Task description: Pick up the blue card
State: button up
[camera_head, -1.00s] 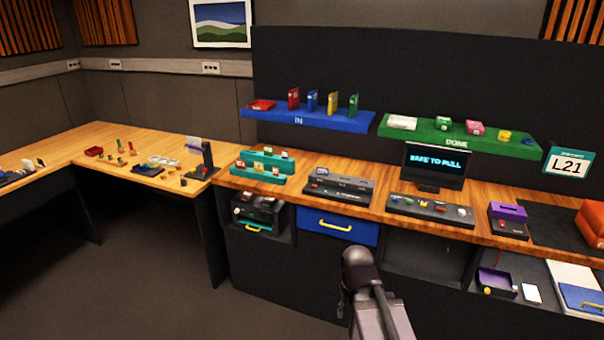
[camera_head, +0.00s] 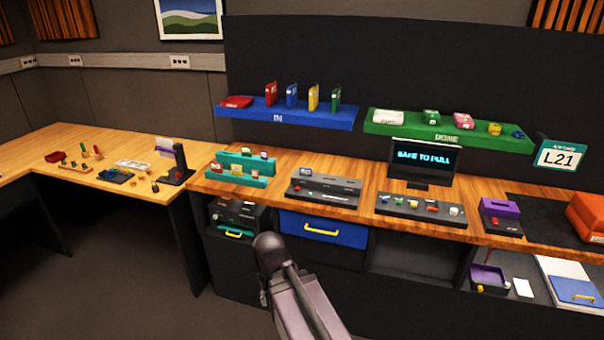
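A blue upright piece (camera_head: 292,96) stands on the blue shelf marked IN, between a red one (camera_head: 271,94) and a yellow one (camera_head: 313,97). It looks like a thin slab or case; I cannot tell whether it is the blue card. Small coloured pieces sit in the teal rack (camera_head: 225,180), too small to tell whether one is a blue card. My arm reaches up from the bottom middle, ending in a dark rounded joint in front of the cabinets. No gripper fingers can be made out.
The blue shelf (camera_head: 255,112) and green shelf (camera_head: 400,129) hang above the wooden counter. A monitor (camera_head: 423,162) reads "SAFE TO PULL". Black panels (camera_head: 330,197) stand on the counter. A blue drawer (camera_head: 322,231) is below. A wooden side desk stands left; the floor at lower left is clear.

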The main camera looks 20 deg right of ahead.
aim_at(303, 171)
jog(key=z, duration=0.15)
jog(key=i, duration=1.15)
jog(key=z, duration=0.6)
